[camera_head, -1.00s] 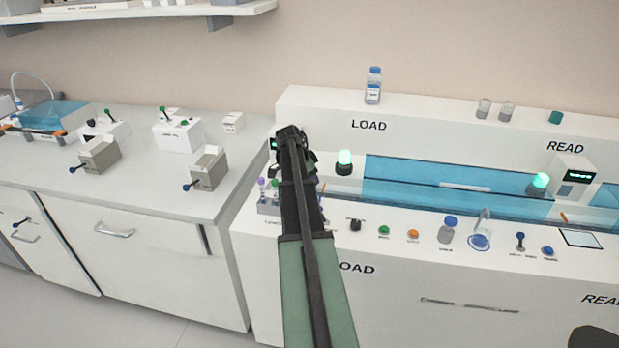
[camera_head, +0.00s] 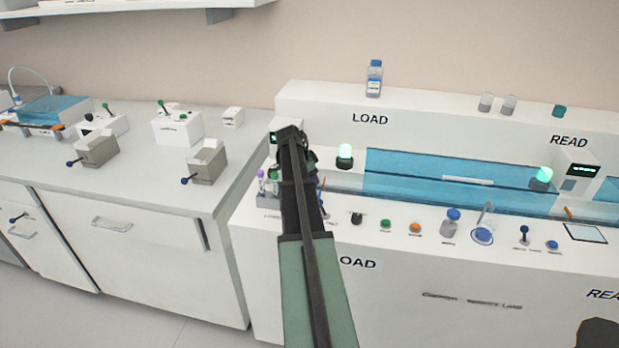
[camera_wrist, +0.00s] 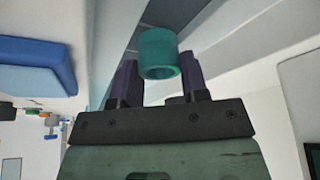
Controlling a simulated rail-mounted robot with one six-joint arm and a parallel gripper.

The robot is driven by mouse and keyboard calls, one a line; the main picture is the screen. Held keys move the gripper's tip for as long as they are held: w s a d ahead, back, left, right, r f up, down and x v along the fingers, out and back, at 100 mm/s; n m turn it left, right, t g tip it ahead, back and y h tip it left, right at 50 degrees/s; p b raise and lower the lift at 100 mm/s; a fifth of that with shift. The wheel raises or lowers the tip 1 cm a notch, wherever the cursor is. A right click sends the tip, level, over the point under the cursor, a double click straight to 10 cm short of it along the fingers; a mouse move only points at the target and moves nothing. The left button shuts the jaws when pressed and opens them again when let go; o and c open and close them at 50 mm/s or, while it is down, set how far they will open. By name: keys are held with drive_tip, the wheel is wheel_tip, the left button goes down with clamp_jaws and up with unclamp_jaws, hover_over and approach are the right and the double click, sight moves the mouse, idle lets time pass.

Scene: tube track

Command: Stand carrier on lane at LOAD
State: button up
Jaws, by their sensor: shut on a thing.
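My gripper (camera_wrist: 158,72) is shut on a teal ring-shaped carrier (camera_wrist: 158,50), which sits between its two dark fingers in the wrist view. In the head view my gripper and wrist (camera_head: 292,140) are in front of the left end of the LOAD station, and the held carrier is hidden there. The lane lies behind a blue clear guard (camera_head: 410,180) and runs right from LOAD towards READ. The LOAD end of the lane is partly covered by my arm. I cannot tell the gap between carrier and lane.
Another teal piece (camera_head: 559,111) sits on the upper ledge.

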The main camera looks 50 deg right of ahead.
drive_tip(key=shift+f, duration=0.25)
drive_tip(key=shift+f+b, duration=0.3)
drive_tip(key=shift+b, duration=0.1)
drive_tip(key=o, duration=0.8)
drive_tip(key=shift+r, duration=0.15)
